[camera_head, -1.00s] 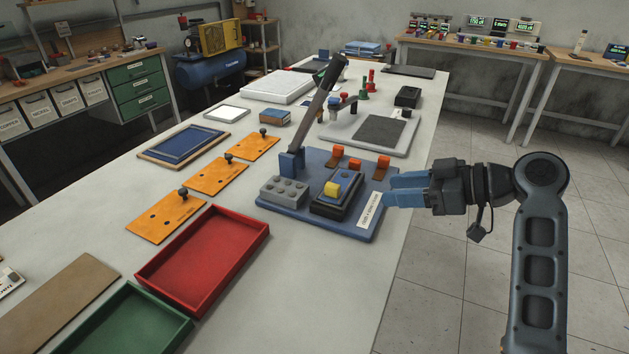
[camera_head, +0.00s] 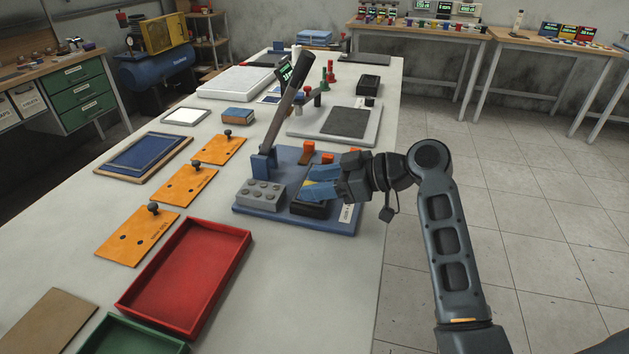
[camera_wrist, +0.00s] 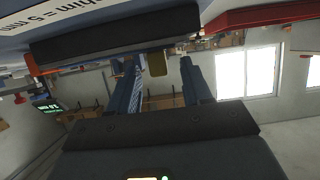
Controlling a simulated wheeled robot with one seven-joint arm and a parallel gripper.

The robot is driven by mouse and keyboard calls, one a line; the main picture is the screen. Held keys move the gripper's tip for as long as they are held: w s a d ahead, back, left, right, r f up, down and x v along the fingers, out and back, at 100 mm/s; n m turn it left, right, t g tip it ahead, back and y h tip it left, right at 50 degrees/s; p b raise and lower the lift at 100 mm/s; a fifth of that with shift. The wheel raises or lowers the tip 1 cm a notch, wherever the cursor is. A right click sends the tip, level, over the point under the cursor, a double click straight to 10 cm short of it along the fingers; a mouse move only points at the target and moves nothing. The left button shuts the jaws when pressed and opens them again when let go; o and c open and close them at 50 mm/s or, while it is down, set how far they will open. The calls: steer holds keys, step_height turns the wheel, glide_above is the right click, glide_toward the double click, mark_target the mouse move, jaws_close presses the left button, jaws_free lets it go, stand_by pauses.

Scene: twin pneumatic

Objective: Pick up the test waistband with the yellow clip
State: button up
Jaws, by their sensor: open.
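The yellow clip (camera_head: 307,183) shows in the head view as a small yellow patch beside the blue fingers, above a black block (camera_head: 312,209) on the blue base plate (camera_head: 352,222). In the wrist view the clip (camera_wrist: 157,63) is a dull yellow tab between the two fingers, hanging from a dark bar. My gripper (camera_head: 308,182) is open. Its fingers stand apart either side of the clip in the wrist view (camera_wrist: 160,75), and I cannot tell whether they touch it. My gripper hides much of the clip's seat. I cannot make out a separate waistband.
On the plate stand a grey studded block (camera_head: 261,195), a tall lever (camera_head: 285,110) close to the left of my gripper, and orange-topped posts (camera_head: 309,149) behind. A red tray (camera_head: 185,278) lies at front left. The table's right edge passes under my arm.

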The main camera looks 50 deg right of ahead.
steer(key=shift+w, duration=0.1)
jaws_close()
stand_by(0.4)
